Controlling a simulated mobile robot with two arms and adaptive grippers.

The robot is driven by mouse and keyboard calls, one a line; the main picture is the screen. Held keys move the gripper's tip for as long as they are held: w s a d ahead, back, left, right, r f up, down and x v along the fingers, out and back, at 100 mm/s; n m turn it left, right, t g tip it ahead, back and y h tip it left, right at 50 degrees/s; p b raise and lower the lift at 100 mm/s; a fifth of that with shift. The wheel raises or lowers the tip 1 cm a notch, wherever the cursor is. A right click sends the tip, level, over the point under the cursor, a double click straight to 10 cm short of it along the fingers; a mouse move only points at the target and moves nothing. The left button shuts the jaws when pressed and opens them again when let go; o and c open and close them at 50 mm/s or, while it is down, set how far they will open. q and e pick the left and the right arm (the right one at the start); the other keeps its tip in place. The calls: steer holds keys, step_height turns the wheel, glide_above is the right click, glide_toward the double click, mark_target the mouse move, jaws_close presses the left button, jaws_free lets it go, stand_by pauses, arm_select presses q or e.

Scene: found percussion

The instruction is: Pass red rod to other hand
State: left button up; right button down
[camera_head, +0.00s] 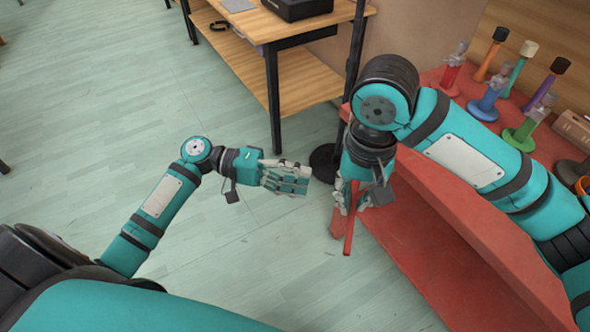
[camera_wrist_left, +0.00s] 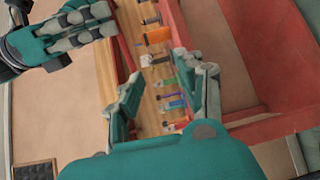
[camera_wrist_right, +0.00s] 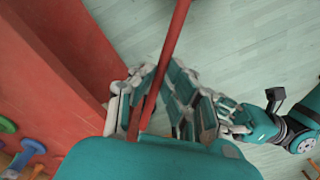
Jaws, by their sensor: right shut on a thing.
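The red rod (camera_head: 349,232) is thin and straight. My right gripper (camera_head: 352,198) is shut on it beside the red bench, and its lower end sticks out below the fingers. In the right wrist view the rod (camera_wrist_right: 172,45) runs from the top edge down between the fingers of my right gripper (camera_wrist_right: 160,105). My left gripper (camera_head: 290,180) is to the left of the right gripper, apart from the rod, with its fingers toward it. In the left wrist view the left gripper (camera_wrist_left: 166,92) is open with nothing between its fingers.
The red bench (camera_head: 440,245) lies close to the right of my right gripper. Colourful bell-shaped pieces (camera_head: 524,132) stand on it. A wooden shelf table (camera_head: 300,80) and a dark post (camera_head: 354,50) with a round base stand behind. The floor (camera_head: 245,255) in front is clear.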

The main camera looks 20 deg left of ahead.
mark_target(353, 204)
arm_select(q)
step_height(353, 204, up, 4)
steer(key=s+m+g+h, duration=0.1)
steer(key=s+m+g, duration=0.1)
steer(key=w+d, duration=0.1)
steer(key=d, duration=1.1)
steer(key=shift+d+r, duration=0.2)
steer(key=shift+r, duration=0.05)
steer(key=shift+w, duration=0.1)
jaws_close()
jaws_free()
